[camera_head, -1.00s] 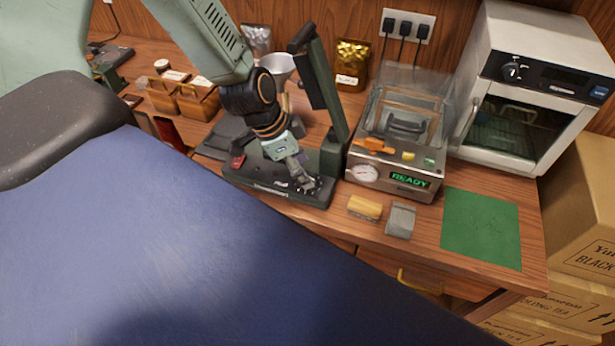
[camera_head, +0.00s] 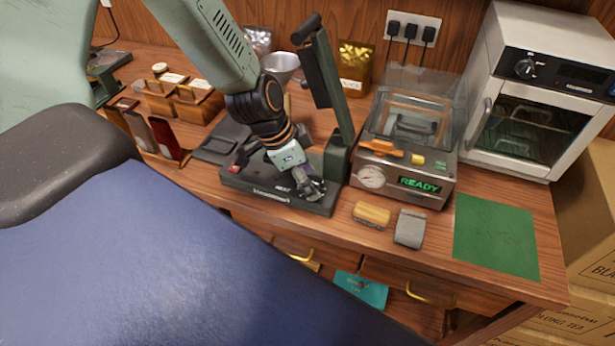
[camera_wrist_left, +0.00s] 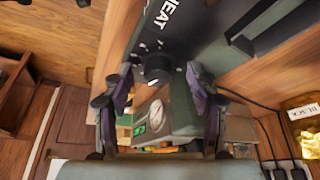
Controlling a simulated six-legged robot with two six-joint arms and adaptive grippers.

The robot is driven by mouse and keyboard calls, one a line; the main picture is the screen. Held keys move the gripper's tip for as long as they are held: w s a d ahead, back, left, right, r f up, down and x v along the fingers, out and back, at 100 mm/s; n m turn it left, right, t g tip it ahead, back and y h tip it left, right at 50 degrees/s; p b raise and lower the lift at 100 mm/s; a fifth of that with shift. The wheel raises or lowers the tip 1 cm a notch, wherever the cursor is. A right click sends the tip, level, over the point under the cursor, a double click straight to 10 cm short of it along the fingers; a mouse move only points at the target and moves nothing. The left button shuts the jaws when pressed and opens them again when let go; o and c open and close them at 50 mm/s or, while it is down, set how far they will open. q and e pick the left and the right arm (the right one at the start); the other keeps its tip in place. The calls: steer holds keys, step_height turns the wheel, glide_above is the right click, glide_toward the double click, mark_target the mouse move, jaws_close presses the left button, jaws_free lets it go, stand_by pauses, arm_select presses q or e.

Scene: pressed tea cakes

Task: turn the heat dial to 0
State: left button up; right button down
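The dark green press (camera_head: 285,198) stands on the wooden desk with its tall upright arm raised. Its front panel reads HEAT in the left wrist view, and beside the lettering is a round black heat dial (camera_wrist_left: 158,68). In the head view the dial is hidden at my left gripper (camera_head: 314,190), at the press's right front. In the left wrist view my left gripper (camera_wrist_left: 160,72) is open, with one finger on each side of the dial and gaps visible. The dial's setting cannot be read. My right gripper is not in view.
Right of the press stands a vacuum sealer (camera_head: 405,165) whose display reads READY. A wooden block (camera_head: 371,214), a grey block (camera_head: 410,228) and a green mat (camera_head: 496,237) lie in front. An oven (camera_head: 530,85) stands at the back right.

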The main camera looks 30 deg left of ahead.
arm_select(q)
steer(key=shift+d+r, duration=0.1)
steer(key=shift+d, duration=0.15)
steer(key=c, duration=0.4)
steer(key=shift+a, duration=0.1)
steer(key=c, duration=0.3)
steer(key=shift+s, duration=0.1)
steer(key=c, duration=0.4)
